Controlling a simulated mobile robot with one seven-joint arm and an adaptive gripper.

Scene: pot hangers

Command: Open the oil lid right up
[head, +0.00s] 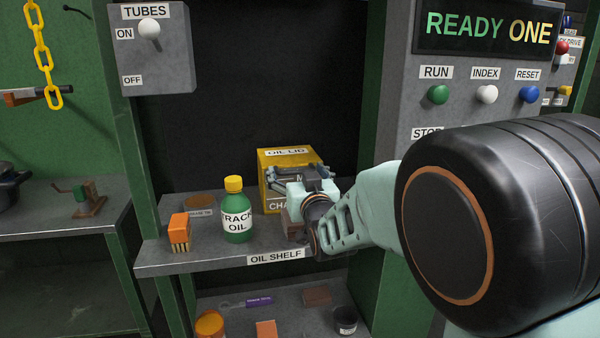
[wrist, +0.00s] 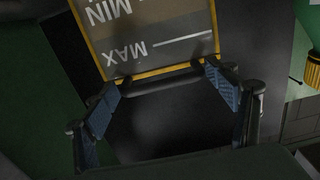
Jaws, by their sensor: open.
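The oil lid (head: 284,153) is the yellow-edged top part of a yellow box on the oil shelf, labelled "OIL LID". In the wrist view a yellow-framed panel (wrist: 165,50) shows MIN and MAX marks upside down; a dark bar (wrist: 165,88) runs along its near edge. I cannot tell how far the lid is raised. My gripper (head: 298,173) is at the box, its fingers in front of the yellow panel. In the wrist view my gripper (wrist: 162,80) is open, with blue-padded fingers spread to both sides of the bar. My arm hides the box's right side.
A green oil bottle (head: 236,212) with a yellow cap stands left of the box, near an orange brush (head: 179,232) and a brown tin (head: 201,206). The shelf (head: 215,260) has a front edge label. A control panel (head: 465,95) stands to the right.

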